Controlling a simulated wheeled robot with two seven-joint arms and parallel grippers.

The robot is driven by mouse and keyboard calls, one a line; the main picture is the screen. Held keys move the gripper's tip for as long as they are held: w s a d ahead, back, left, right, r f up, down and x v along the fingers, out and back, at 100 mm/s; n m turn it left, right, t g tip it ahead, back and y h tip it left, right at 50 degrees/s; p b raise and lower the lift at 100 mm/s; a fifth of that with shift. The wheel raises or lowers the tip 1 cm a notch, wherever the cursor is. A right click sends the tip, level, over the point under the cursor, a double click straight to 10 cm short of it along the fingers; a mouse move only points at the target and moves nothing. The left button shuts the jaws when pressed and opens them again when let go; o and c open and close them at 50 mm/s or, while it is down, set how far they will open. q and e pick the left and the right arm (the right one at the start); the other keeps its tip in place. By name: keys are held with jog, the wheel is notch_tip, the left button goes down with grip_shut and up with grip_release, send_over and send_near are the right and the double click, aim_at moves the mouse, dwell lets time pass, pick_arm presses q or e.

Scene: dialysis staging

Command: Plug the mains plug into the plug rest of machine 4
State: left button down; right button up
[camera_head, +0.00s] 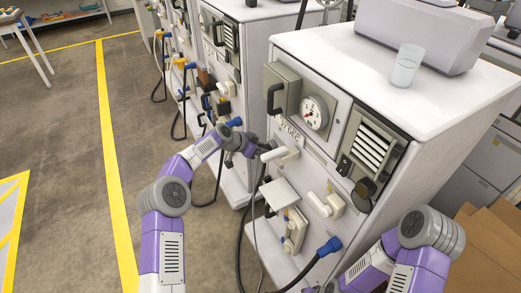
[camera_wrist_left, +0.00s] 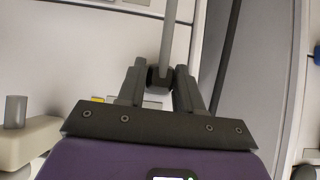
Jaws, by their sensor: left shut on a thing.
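My left gripper (camera_head: 256,149) is at the front left of the nearest white machine (camera_head: 340,75), beside a cream fitting (camera_head: 283,153). In the left wrist view the left gripper (camera_wrist_left: 159,82) is shut on a small dark block, which looks like the mains plug (camera_wrist_left: 159,78). A grey cable (camera_wrist_left: 168,40) runs up from it. In the head view the plug is hidden at the gripper. I cannot tell which fitting is the plug rest, nor whether the plug touches it.
The machine's front has a gauge (camera_head: 314,113), a vent grille (camera_head: 371,146), another cream fitting (camera_head: 326,205) and a blue connector (camera_head: 330,246) on a dark hose. A clear cup (camera_head: 406,66) stands on top. Similar machines stand behind. The floor at left is open.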

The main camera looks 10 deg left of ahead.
pick_arm(q)
jog(key=c, duration=0.7)
grip_release()
jog(key=shift+d, duration=0.1)
jog(key=shift+o, duration=0.2)
jog(key=p+v, duration=0.1)
jog(key=v, duration=0.6)
jog(key=shift+a+r+p, duration=0.2)
jog(key=shift+p, duration=0.1)
jog(key=shift+s, duration=0.1)
